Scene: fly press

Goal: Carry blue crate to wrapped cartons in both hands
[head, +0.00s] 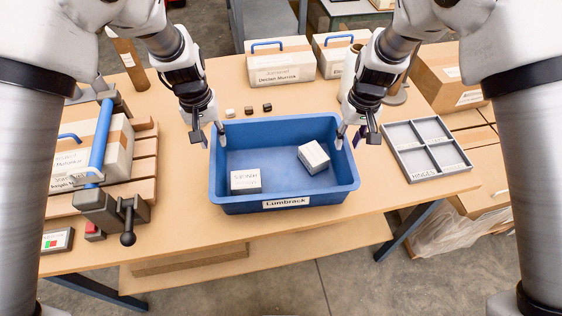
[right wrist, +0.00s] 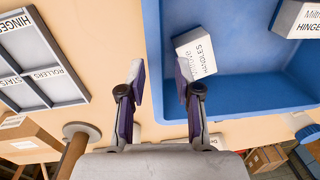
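The blue crate (head: 235,206), labelled "Lumbrack", sits on the wooden table with two small white-labelled boxes inside. My left gripper (head: 210,138) is at the crate's left rim, fingers apart. My right gripper (head: 357,136) is at the right rim. In the right wrist view, the right gripper (right wrist: 160,85) is open, one finger inside the crate (right wrist: 255,108) and one outside, with gaps to the wall. Whether the left fingers touch the rim is unclear. Cartons (head: 487,178) with clear wrap (head: 450,232) hanging below stand right of the table, partly hidden by my arm.
A grey divided tray (head: 428,147) lies right of the crate. A press with a blue handle (head: 101,137) and a black-knobbed lever stands at left. A brown carton (head: 448,78) stands at back right.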

